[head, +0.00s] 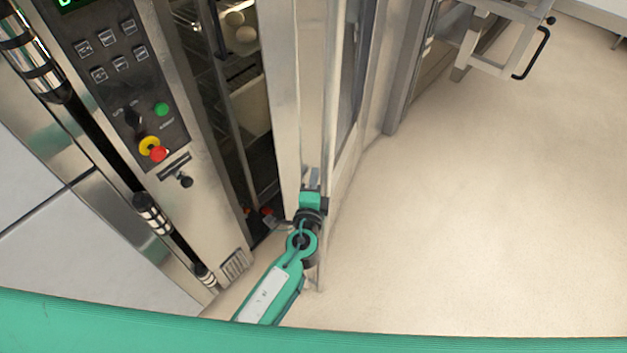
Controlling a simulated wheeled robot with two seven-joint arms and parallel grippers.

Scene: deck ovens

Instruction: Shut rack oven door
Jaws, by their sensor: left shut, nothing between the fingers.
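The rack oven door (283,95) is a tall steel panel standing partly open. A dark gap lies between it and the oven's control column (190,150). Through the gap I see the oven's inside, with a rack and pale round pieces (240,30) on it. My left gripper (311,178) is shut and empty, close against the lower part of the door near its edge. I cannot tell whether it touches the door. My right gripper is not in view.
A control panel (117,70) with buttons and a red-and-yellow stop knob (153,150) is at the upper left. A steel cart or frame with a black handle (533,52) stands at the upper right. The beige floor (470,210) on the right is clear.

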